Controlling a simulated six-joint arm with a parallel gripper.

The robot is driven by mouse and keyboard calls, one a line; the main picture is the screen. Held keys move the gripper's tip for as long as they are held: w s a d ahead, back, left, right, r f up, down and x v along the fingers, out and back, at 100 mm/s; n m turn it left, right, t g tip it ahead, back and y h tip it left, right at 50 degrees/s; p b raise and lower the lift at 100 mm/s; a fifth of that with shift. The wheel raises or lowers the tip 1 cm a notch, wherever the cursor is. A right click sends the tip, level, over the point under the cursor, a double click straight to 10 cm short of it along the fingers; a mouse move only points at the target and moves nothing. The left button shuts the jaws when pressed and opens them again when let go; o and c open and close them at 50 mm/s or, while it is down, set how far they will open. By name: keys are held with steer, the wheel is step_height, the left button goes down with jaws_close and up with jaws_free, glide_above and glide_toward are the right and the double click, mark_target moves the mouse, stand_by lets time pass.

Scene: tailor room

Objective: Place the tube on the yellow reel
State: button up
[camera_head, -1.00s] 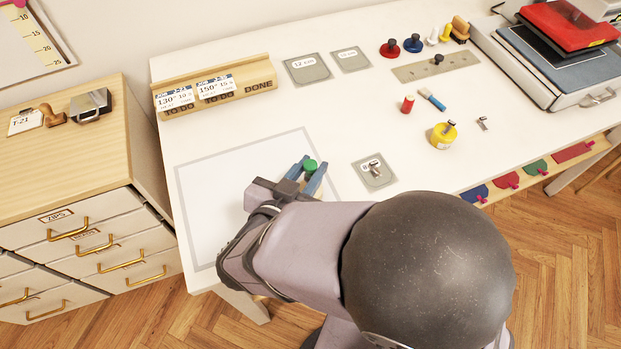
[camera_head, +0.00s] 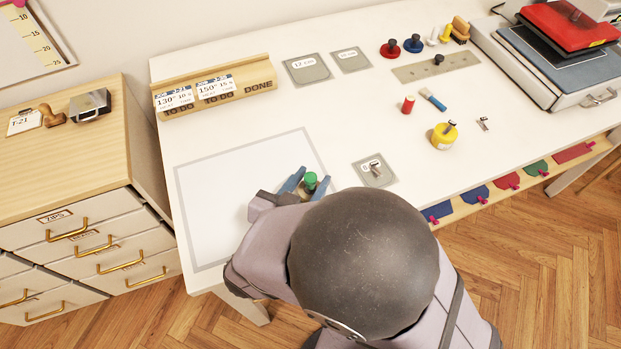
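The yellow reel (camera_head: 443,136) stands on the white table right of centre, with a dark piece on its top. My gripper (camera_head: 311,183) is over the right side of the white sheet, its blue fingers spread on either side of a small green-topped object (camera_head: 310,179). Gaps show between the fingers and the green top. The lower part of this object is partly hidden, and I cannot tell whether it is the tube. A small metallic piece (camera_head: 376,169) sits on the grey labelled plate (camera_head: 385,180) to the right of my gripper.
A red spool (camera_head: 407,104) and a blue-handled brush (camera_head: 433,99) lie behind the yellow reel. A small metal piece (camera_head: 484,124) lies right of it. A grey strip (camera_head: 460,62) with a dark knob lies farther back. The white sheet (camera_head: 225,205) is mostly bare.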

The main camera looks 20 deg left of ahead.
steer(key=shift+r, duration=0.1)
steer(key=shift+r, duration=0.15)
steer(key=v, duration=1.2)
stand_by(0.4)
